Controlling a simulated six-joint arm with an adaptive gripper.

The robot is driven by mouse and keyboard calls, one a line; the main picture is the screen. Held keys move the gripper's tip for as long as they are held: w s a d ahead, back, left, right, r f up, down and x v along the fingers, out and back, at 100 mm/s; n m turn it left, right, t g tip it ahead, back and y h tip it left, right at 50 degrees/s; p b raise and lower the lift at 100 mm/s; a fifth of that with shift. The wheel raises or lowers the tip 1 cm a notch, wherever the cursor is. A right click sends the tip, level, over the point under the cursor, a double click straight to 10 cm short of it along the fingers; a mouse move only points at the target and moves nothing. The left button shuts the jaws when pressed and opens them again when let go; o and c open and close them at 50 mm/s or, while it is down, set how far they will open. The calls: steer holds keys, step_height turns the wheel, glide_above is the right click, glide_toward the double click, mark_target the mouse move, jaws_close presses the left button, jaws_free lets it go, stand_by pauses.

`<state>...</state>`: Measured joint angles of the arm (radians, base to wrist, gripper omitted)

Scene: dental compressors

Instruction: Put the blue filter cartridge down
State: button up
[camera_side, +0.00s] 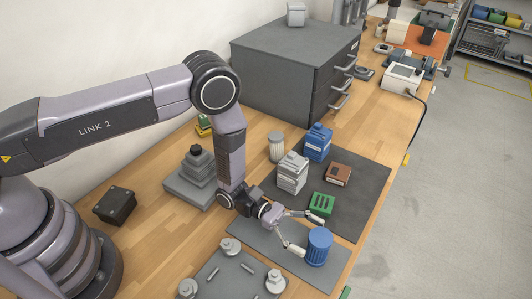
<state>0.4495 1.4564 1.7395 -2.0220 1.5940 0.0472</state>
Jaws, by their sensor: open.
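The blue filter cartridge (318,247) is a ribbed blue cylinder. It stands upright on a grey mat (257,250) near the front edge of the wooden bench. My gripper (307,234) is low over the mat, just left of the cartridge, with its fingers spread. One fingertip is behind the cartridge's upper left and the other is at its left side. I cannot tell whether either finger touches the cartridge.
A plate with metal posts (230,274) lies front left. A grey drawer cabinet (285,75) stands at the back.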

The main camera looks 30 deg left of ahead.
steer(key=a, duration=0.4)
steer(key=shift+a, duration=0.15)
steer(key=shift+a+r, duration=0.15)
steer(key=shift+a, duration=0.1)
steer(key=s+a+r+m+g+y, duration=0.2)
steer(key=a+r+m, duration=0.15)
steer(key=r, duration=0.45)
steer(key=s+a+r+m+g+y, duration=0.25)
steer(key=r+m, duration=0.25)
steer(key=r, duration=0.4)
steer(key=s+a+r+m+g+y, duration=0.1)
steer(key=a+r+m+y, duration=0.2)
steer(key=r, duration=0.5)
steer(key=s+a+r+m+t+y, duration=0.2)
steer(key=s+a+r+t+y, duration=0.1)
steer(key=a, duration=0.4)
steer(key=s+a+r+m+t+y, duration=0.2)
steer(key=s+a+r+t+y, duration=0.2)
steer(key=a, duration=0.3)
steer(key=s+a+r+m+t+y, duration=0.2)
steer(key=s+a+r+t+y, duration=0.1)
steer(key=s+a, duration=0.3)
steer(key=shift+a+r+t, duration=0.55)
steer(key=shift+a, duration=0.4)
